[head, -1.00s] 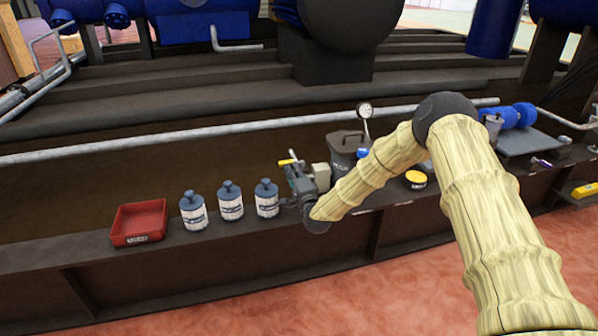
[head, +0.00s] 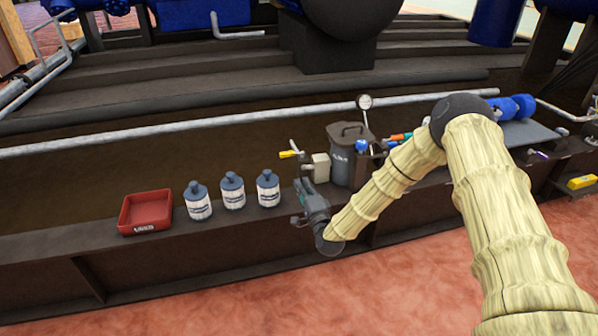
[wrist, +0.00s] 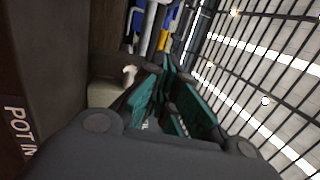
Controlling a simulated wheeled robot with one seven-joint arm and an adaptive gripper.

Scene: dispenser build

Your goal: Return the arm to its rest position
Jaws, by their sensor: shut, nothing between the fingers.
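My gripper (head: 303,205) is at the end of my arm in the head view, just in front of the ledge (head: 230,230) and to the right of the bottles. Its fingers are small and dark there. In the wrist view my gripper (wrist: 170,105) shows teal finger pads close together, with nothing held. My arm, in a pale ribbed cover, reaches in from the right and hides part of the ledge.
A red tray (head: 146,212) and three white bottles with blue tops (head: 233,190) stand left on the ledge. A dark lidded bin (head: 349,155), a beige block (head: 321,168) and a round gauge (head: 365,102) stand behind my gripper. The reddish floor (head: 330,290) in front is clear.

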